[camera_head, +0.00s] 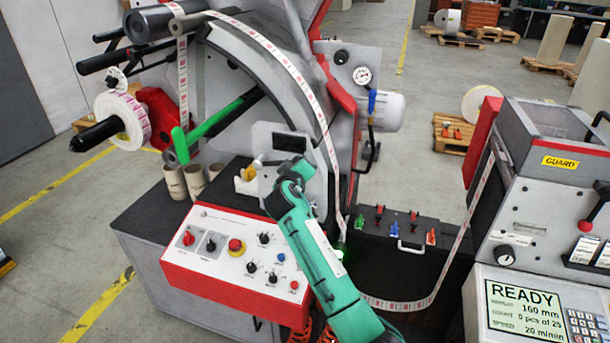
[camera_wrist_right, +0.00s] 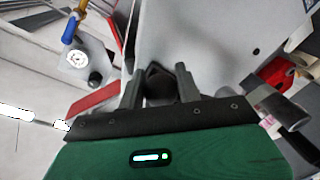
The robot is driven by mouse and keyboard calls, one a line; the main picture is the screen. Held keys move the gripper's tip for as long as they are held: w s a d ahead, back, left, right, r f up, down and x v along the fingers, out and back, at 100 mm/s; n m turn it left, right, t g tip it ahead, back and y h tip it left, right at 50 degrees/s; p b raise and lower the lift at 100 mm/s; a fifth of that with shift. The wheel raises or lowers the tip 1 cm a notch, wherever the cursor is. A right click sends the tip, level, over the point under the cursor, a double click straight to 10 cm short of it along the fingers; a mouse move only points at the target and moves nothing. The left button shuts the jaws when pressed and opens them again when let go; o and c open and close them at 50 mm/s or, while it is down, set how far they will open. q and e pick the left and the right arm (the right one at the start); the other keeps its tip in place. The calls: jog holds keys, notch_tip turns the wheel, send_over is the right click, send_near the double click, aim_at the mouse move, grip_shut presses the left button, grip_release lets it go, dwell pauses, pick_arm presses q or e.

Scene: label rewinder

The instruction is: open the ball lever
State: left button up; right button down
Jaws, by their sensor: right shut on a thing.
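In the wrist view my right gripper (camera_wrist_right: 159,74) has its fingers either side of a dark rounded part (camera_wrist_right: 155,84), against a pale grey panel. I cannot tell whether this part is the ball of the lever. In the head view my right gripper (camera_head: 291,168) is at the grey plate above the red-edged control box, and my green wrist hides its fingertips. A blue-handled lever (camera_head: 371,101) sits below the pressure gauge, apart from the gripper; it also shows in the wrist view (camera_wrist_right: 70,28). A red-ball lever (camera_head: 585,226) is on the right-hand machine. My left gripper is out of view.
The control box (camera_head: 236,262) with knobs lies under my right arm. The printed label web (camera_head: 300,78) runs down close to the wrist. A green bar (camera_head: 225,116) and cardboard cores (camera_head: 174,181) are to the left. The toolbox (camera_head: 405,245) stands at right.

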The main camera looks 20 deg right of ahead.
jog(key=shift+w+a+r+n+p, duration=0.15)
jog(key=shift+r+n+p, duration=0.25)
jog(key=shift+r, duration=0.65)
jog(key=shift+w+a+r+n+p, duration=0.15)
jog(key=shift+a+r+n+p, duration=0.2)
jog(key=shift+r+n+p, duration=0.45)
jog(key=shift+a+r+n+g+p, duration=0.1)
jog(key=shift+a+n+g+p, duration=0.05)
jog(key=shift+n+g+p, duration=0.2)
jog(key=shift+w+r, duration=0.1)
jog(key=shift+r, duration=0.1)
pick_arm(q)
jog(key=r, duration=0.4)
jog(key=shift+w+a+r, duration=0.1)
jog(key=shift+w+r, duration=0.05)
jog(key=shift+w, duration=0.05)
pick_arm(e)
jog(key=shift+a+r, duration=0.1)
jog(key=c, duration=1)
grip_release()
jog(key=shift+o, duration=0.2)
jog(key=shift+w+a, duration=0.1)
